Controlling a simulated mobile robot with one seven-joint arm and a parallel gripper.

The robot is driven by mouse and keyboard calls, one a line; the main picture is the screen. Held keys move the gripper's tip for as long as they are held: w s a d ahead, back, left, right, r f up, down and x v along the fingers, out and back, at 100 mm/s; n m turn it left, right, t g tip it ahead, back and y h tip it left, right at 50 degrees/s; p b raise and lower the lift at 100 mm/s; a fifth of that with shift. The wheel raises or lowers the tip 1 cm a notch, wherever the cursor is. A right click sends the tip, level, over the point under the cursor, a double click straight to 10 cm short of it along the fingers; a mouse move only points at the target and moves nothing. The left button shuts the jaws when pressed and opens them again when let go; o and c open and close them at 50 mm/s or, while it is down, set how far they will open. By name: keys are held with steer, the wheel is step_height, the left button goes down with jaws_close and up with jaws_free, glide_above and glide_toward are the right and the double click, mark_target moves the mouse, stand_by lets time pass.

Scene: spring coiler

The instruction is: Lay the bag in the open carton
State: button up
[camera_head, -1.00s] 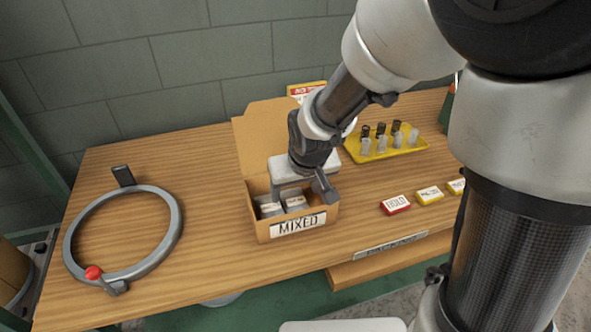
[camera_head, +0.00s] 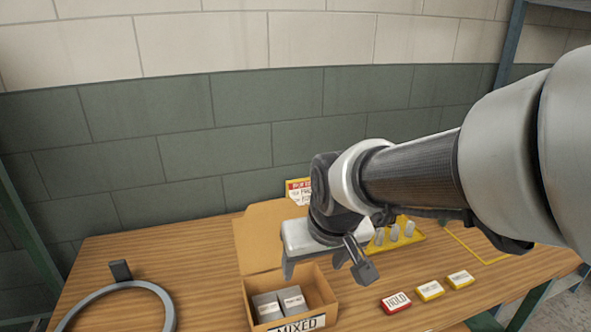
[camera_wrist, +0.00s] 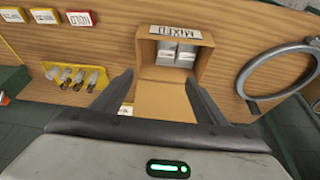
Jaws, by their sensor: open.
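The open carton (camera_head: 250,309), brown cardboard with a MIXED label, stands on the bench with its back flap raised. Two grey bags with white labels lie side by side inside it, a left bag (camera_head: 267,306) and a right bag (camera_head: 293,300). My gripper (camera_head: 326,268) is open and empty above the carton, its fingers apart and clear of the bags. In the wrist view my gripper (camera_wrist: 158,83) shows spread fingers over the carton's flap (camera_wrist: 170,92). The bags (camera_wrist: 176,54) lie beyond the fingertips there. The carton's front is cut off in the head view.
A grey ring (camera_head: 165,300) lies on the bench at left. A yellow tray (camera_head: 415,238) with several small cylinders stands at right, partly behind my arm. A red HOLD block (camera_head: 396,302) and two yellow-edged blocks lie right of the carton. A sign card (camera_head: 298,188) stands behind.

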steer(key=s+d+r+m+t+h, duration=0.1)
steer(key=s+d+r+m, duration=0.1)
steer(key=s+d+r, duration=0.4)
steer(key=s+d, duration=0.3)
steer(key=s, duration=0.2)
steer(key=shift+r+m, duration=0.25)
steer(key=shift+m, duration=0.15)
steer(key=shift+d, duration=0.1)
steer(key=shift+c, duration=0.3)
